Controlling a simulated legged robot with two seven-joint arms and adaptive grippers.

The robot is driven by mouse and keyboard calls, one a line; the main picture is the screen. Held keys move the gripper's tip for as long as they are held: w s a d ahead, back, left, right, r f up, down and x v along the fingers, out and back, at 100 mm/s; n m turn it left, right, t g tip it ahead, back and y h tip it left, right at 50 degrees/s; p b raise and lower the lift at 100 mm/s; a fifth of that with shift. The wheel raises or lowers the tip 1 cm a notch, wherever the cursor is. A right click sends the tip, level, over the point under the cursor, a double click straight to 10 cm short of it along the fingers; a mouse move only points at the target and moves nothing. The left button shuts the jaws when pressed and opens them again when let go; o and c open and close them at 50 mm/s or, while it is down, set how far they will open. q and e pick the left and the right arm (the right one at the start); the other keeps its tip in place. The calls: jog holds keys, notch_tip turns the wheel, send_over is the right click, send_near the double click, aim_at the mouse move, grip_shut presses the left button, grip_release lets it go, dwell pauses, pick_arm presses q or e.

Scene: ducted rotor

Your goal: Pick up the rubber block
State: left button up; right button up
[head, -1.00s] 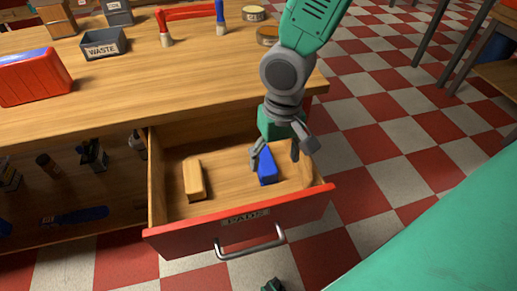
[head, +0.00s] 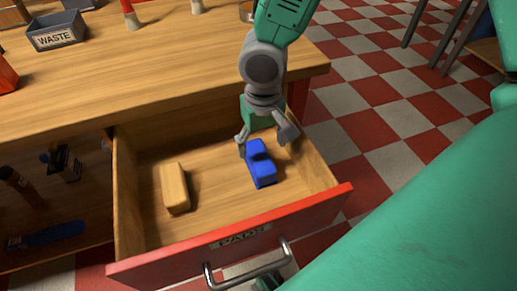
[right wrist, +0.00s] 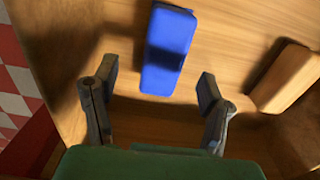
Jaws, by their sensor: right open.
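A blue block (head: 260,163), which I take to be the rubber block, lies in the open drawer (head: 240,236), right of its middle. A tan block (head: 174,188) lies left of it. My right gripper (head: 265,145) is open and empty over the far end of the blue block. In the right wrist view the blue block (right wrist: 168,50) lies on the drawer floor, beyond the gap between the spread fingers (right wrist: 157,85). The tan block (right wrist: 287,78) is to the right there.
The red drawer front, marked PADS (head: 240,236), has a metal handle (head: 250,272). The wooden tabletop (head: 150,75) is behind, with a grey WASTE bin (head: 56,32).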

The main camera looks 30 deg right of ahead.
aim_at(259, 155)
jog(key=f+b, duration=0.1)
jog(key=f, duration=0.1)
jog(key=f+b, duration=0.1)
jog(key=f, duration=0.2)
jog(key=shift+w+a+b, duration=0.2)
jog(key=shift+b, duration=0.2)
jog(key=shift+a, duration=0.35)
jog(key=shift+d, duration=0.45)
jog(key=c, duration=1.3)
jog(key=shift+a, duration=0.1)
jog(key=shift+a+r, duration=0.1)
jog(key=shift+r, duration=0.2)
notch_tip(259, 155, up, 9)
jog(key=p, duration=0.4)
jog(key=shift+f+p, duration=0.15)
jog(key=shift+p, duration=0.2)
jog(key=shift+r, duration=0.35)
